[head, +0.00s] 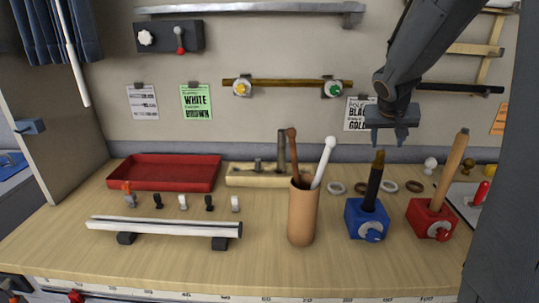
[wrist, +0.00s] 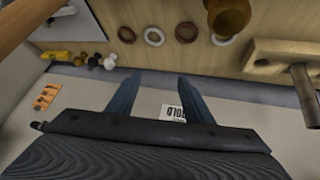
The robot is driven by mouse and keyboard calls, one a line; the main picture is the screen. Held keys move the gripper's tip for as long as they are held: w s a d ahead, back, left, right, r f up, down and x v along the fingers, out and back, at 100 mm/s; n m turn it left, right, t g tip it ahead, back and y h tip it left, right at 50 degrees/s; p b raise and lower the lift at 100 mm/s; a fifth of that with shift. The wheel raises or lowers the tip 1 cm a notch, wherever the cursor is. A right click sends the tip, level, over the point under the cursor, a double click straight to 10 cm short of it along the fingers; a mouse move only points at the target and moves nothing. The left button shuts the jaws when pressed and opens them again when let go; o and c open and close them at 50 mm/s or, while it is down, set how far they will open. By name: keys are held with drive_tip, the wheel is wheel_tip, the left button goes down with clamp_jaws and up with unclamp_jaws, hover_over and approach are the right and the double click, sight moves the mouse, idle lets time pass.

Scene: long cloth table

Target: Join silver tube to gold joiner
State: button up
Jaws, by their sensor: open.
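My gripper (head: 389,142) is open and empty, pointing down just above the blue block (head: 366,219). Its two spread fingers (wrist: 159,75) show in the wrist view with nothing between them. That end shows as an amber cylinder in the wrist view (wrist: 229,16), apart from the fingers. A grey metal tube (head: 282,150), perhaps the silver tube, stands in the cream block (head: 240,180); it also shows in the wrist view (wrist: 303,88).
A brown cup (head: 302,215) holds a brown rod and a white rod. A red block (head: 431,220) holds a wooden rod. Several rings lie behind the blue block. A white rail (head: 165,227) lies front left, near a red tray (head: 165,173). A long silver bar (head: 250,9) hangs high.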

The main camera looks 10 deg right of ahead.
drive_tip(key=w+a+f+n+t+y+b, duration=0.1)
drive_tip(key=w+a+f+t+y+b, duration=0.15)
drive_tip(key=w+a, duration=0.35)
drive_tip(key=w+a+f+n+t+y+b, duration=0.1)
drive_tip(key=w+a+t+b, duration=0.25)
drive_tip(key=a, duration=0.45)
drive_tip(key=w+r+n+t+y+b, duration=0.2)
drive_tip(key=w+r+n+t+y, duration=0.15)
drive_tip(key=w, duration=0.55)
drive_tip(key=n+g+y+b, duration=0.6)
drive_tip(key=n+g+y, duration=0.6)
drive_tip(key=n+y, duration=0.3)
approach(282, 151)
drive_tip(key=w+a, duration=0.2)
drive_tip(key=a, duration=0.1)
drive_tip(key=shift+a+f+t, duration=0.25)
drive_tip(key=shift+a+f, duration=0.1)
drive_tip(key=shift+f, duration=0.1)
drive_tip(key=shift+p+x, duration=0.8)
drive_tip(key=shift+x, duration=2.3)
drive_tip(key=shift+f, duration=0.15)
clamp_jaws()
